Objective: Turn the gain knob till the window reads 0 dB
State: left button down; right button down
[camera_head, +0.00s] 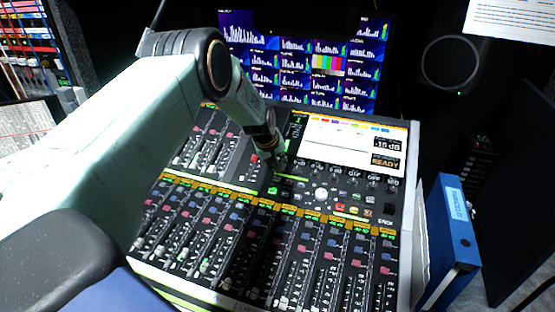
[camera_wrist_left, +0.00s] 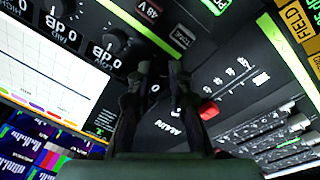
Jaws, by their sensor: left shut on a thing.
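The mixing console (camera_head: 225,285) fills the lower middle of the head view. Its bright screen (camera_head: 345,143) has a small readout window (camera_head: 386,143) at the right that seems to read -15 dB, with a READY box below it. My left gripper (camera_head: 274,166) reaches down to the panel left of the screen. In the left wrist view, the fingers of my left gripper (camera_wrist_left: 161,72) are closed around the gain knob (camera_wrist_left: 155,88), which is mostly hidden between them. White lettering stands beside it on the panel. My right gripper is not in view.
Other dB knobs (camera_wrist_left: 115,42) sit close to my fingers, and a red fader cap (camera_wrist_left: 208,110) is nearby. Rows of faders cover the front of the console. A blue binder (camera_head: 455,240) stands at the right. Monitors (camera_head: 300,65) and a speaker (camera_head: 450,65) are behind.

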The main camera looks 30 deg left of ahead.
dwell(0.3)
pick_arm(q)
jog(key=c, duration=1.2)
grip_release()
jog(key=shift+r, duration=0.1)
jog(key=v, duration=1.2)
jog(key=shift+s, duration=0.1)
